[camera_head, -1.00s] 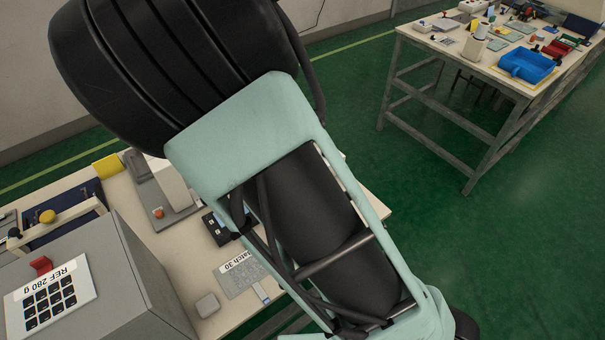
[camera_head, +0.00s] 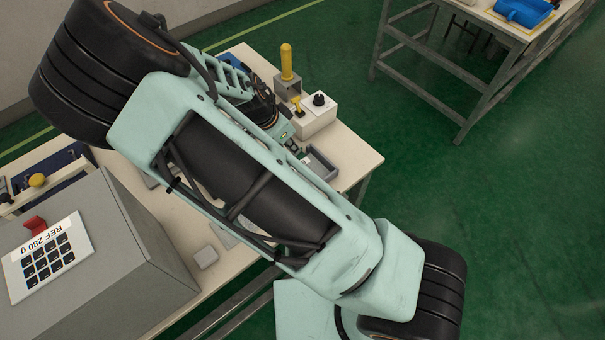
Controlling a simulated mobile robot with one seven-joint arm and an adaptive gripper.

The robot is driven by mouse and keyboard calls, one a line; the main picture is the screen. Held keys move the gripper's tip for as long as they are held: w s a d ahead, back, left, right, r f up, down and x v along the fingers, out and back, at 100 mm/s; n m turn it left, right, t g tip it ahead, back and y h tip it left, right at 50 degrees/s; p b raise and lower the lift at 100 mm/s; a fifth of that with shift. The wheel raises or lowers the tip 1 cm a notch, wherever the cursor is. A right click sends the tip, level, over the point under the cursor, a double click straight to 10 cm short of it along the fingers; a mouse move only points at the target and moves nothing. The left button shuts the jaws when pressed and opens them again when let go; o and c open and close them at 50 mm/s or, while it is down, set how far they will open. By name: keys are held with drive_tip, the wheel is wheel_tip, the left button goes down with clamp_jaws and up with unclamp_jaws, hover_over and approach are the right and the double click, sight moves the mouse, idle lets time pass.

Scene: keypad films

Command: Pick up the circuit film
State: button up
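My arm crosses the view and covers much of the near table. My gripper (camera_head: 294,147) appears small at the far end of the arm, over the right part of the table; its fingers are too small and hidden to tell whether they are open or shut. A flat grey sheet (camera_head: 226,237) lies on the table, mostly hidden under my arm. I cannot tell whether it is the circuit film. A white keypad panel (camera_head: 45,258) with dark keys, marked "REF 280 g", is on the grey box at the lower left.
The grey box (camera_head: 150,290) stands at the table's near left. A small light block (camera_head: 206,257) lies beside it. A yellow-handled fixture (camera_head: 287,65), a white box with a black knob (camera_head: 317,115) and a grey tray (camera_head: 320,163) stand near my gripper.

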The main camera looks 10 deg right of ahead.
drive_tip(key=shift+x, duration=1.25)
clamp_jaws()
drive_tip(key=shift+r, duration=0.15)
